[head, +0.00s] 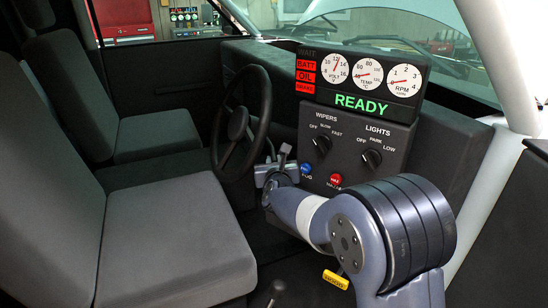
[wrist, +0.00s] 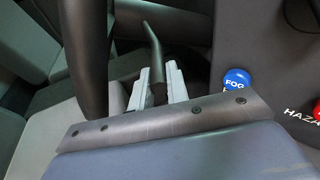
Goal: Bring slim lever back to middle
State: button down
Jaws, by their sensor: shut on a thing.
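The slim lever (wrist: 155,50) is a thin dark rod with a bend, leaning up and to the left in the wrist view. It stands between the two pale fingers of my gripper (wrist: 159,76), which is shut on it. Its upper part sticks out past the fingertips; its lower end is hidden by my wrist. The lever's dark tip (head: 285,149) shows above the fingers there.
The steering wheel (head: 241,122) is close on the left. The dash panel (head: 356,150) stands close on the right, with a blue FOG button (head: 306,169) and a red hazard button (head: 336,180). A yellow handle (head: 335,279) lies below my arm. Grey seats (head: 165,220) fill the left.

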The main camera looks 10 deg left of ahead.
jog(key=shift+r+g+h+p, duration=0.4)
jog(key=shift+r+p, duration=0.7)
jog(key=shift+p, duration=1.2)
jog(key=shift+f, duration=0.1)
jog(key=c, duration=1.4)
grip_release()
jog(key=b+v, duration=0.2)
jog(key=v, duration=0.8)
jog(key=shift+s+d+r+b, duration=0.15)
jog(key=shift+s+r+b, duration=0.15)
jog(key=shift+b, duration=0.1)
